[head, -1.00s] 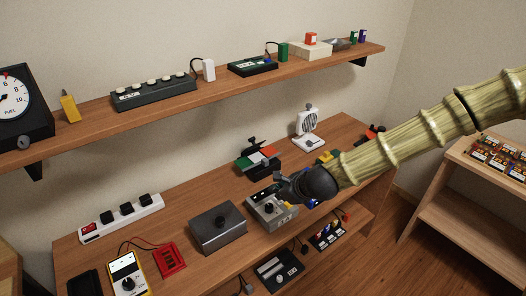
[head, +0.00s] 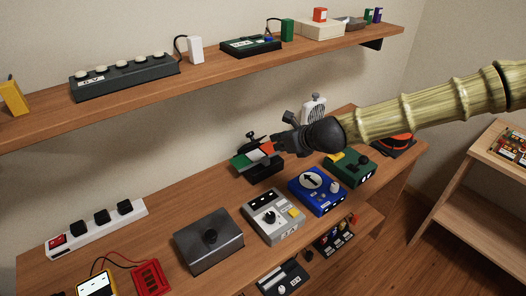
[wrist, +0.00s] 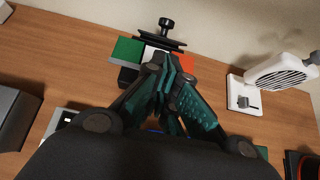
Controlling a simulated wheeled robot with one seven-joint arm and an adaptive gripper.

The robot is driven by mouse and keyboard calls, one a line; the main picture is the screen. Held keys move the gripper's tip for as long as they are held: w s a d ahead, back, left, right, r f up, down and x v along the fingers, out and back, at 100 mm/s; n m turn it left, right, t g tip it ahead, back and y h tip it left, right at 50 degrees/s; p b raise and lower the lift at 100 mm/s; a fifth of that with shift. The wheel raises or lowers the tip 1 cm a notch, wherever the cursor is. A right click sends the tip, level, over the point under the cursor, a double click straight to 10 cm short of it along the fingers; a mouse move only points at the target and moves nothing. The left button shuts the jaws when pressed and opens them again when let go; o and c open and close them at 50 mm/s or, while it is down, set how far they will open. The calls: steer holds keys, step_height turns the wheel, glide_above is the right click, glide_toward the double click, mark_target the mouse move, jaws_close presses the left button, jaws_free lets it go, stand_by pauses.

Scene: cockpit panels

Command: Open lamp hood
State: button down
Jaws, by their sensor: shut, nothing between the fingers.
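A black box with a green, white and red top (head: 247,161) stands at the back of the desk, with a black disc-like part and knob (head: 254,137) behind its top. It looks like the lamp and its hood, though I cannot be sure. In the wrist view the coloured top (wrist: 126,49) and the black part with its knob (wrist: 165,27) lie just beyond my fingertips. My gripper (head: 274,147) is shut and empty, at or just above the white and red part. It hides part of the box; contact cannot be told. The wrist view shows its fingers together (wrist: 160,62).
A shelf (head: 205,75) runs above.

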steer(key=shift+s+d+f+x, duration=0.1)
steer(key=shift+d+f+x, duration=0.1)
steer(key=shift+x, duration=1.8)
steer(key=shift+s+d+f+x, duration=0.15)
steer(key=shift+f+x, duration=0.1)
steer(key=shift+x, duration=1.75)
steer(key=shift+d+f+x, duration=0.15)
steer(key=shift+f+x, duration=0.05)
steer(key=shift+x, duration=1.75)
steer(key=shift+r, duration=0.1)
